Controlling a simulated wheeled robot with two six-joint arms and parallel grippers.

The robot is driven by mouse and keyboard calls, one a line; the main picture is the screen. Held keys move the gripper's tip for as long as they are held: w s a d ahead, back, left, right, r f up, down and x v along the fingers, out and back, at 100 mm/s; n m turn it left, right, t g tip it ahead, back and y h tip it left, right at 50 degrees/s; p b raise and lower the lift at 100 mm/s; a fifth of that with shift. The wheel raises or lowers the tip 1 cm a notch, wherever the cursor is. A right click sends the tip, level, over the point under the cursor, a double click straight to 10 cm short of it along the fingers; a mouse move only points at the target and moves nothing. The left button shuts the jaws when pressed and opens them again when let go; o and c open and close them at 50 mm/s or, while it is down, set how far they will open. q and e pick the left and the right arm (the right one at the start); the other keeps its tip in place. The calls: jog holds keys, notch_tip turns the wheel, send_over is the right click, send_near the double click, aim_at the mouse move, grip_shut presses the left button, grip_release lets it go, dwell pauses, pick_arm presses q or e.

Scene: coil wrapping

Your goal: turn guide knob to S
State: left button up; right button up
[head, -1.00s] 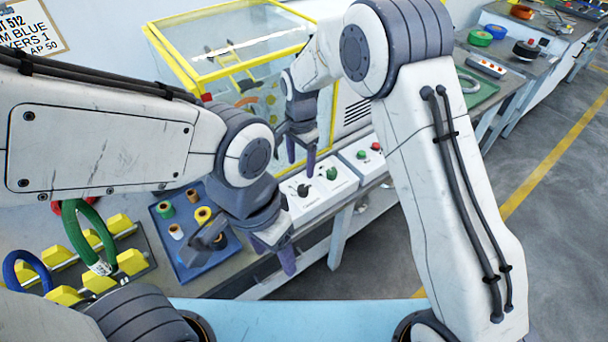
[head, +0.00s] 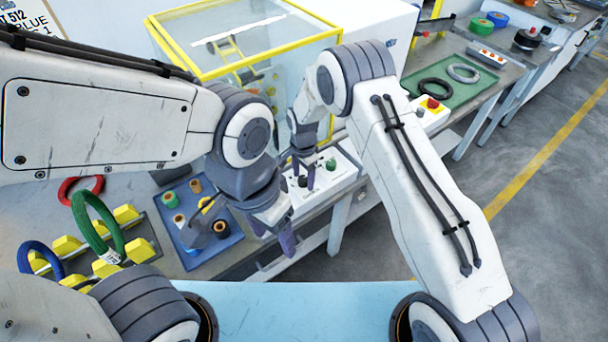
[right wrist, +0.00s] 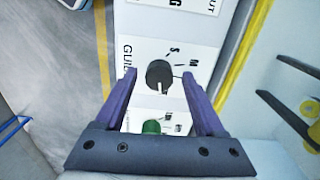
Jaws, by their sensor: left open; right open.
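The black guide knob (right wrist: 159,77) sits on a white panel (right wrist: 139,40) marked "GUID…", with S and M above and right of the knob in the right wrist view. A pale mark shows on the knob's lower side, away from the S. My right gripper (right wrist: 158,88) is open, its purple fingers on either side of the knob; contact cannot be told. In the head view my right gripper (head: 303,171) is low over the panel by the black knob (head: 302,181). My left gripper (head: 272,234) is open and empty, left of the panel's front.
A green knob (right wrist: 152,127) is beside the guide knob. A yellow-framed clear enclosure (head: 245,70) stands behind. A blue tray (head: 190,262) of spools and a yellow-block rack (head: 140,251) with coils are left. A green tray (head: 485,83) with rings is right.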

grip_shut()
